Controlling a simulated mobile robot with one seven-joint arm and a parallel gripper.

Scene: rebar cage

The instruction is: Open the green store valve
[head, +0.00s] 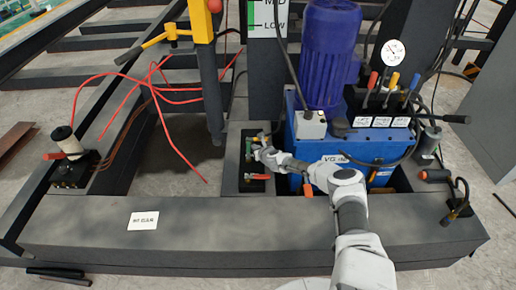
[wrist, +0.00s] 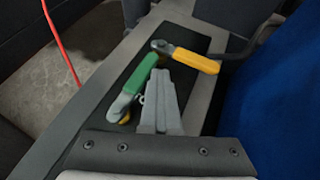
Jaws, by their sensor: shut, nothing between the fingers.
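The green store valve has a green lever handle (wrist: 139,76) on a metal pivot in the wrist view. The handle slants from lower left to upper right. It shows small and partly hidden in the head view (head: 248,147), in the dark recess left of the blue unit. My gripper (wrist: 160,72) is shut and empty, just right of the green handle. I cannot tell whether it touches the handle. In the head view my gripper (head: 259,152) reaches into the recess from the right.
A yellow-handled valve (wrist: 195,60) lies close beyond and right of my fingertips. A red-handled valve (head: 258,177) is nearer in the same recess. The blue unit (head: 340,148) with its purple motor (head: 329,55) stands right. A yellow post (head: 203,40) and red hoses are left.

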